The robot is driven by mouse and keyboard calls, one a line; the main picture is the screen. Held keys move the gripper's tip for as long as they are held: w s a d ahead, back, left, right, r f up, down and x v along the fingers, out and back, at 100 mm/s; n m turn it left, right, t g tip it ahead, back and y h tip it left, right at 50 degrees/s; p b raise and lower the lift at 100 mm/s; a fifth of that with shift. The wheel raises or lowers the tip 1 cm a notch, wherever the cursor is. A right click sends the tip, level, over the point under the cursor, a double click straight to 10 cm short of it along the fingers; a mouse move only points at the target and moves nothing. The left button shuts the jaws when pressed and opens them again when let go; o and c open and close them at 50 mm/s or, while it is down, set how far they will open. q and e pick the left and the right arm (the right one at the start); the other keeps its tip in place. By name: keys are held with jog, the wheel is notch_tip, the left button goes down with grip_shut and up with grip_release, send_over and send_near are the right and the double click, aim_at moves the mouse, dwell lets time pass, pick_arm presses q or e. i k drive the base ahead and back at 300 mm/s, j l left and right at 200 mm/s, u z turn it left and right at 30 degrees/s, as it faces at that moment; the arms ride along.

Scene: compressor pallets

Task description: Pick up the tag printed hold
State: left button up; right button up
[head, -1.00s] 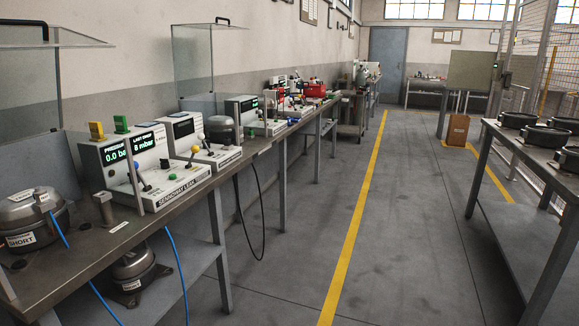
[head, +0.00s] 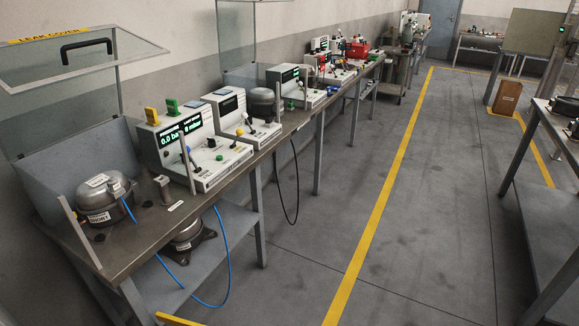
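No tag that I can read as "hold" shows in the head view. A small white tag (head: 175,206) lies flat on the left bench, near its front edge; its print is too small to read. A silver compressor (head: 105,202) stands on the bench at the left, with a white label reading SHORT (head: 99,217) on its side and another small label (head: 97,181) on top. Neither of my grippers is in view.
A test unit (head: 190,150) with a green display stands on the bench (head: 148,245), with more units behind. A raised clear leak cover (head: 75,60) hangs at the left. A blue hose (head: 228,260) loops below the bench. The aisle (head: 370,240) is clear.

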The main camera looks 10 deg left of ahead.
aim_at(151, 113)
jog(key=u, duration=0.8)
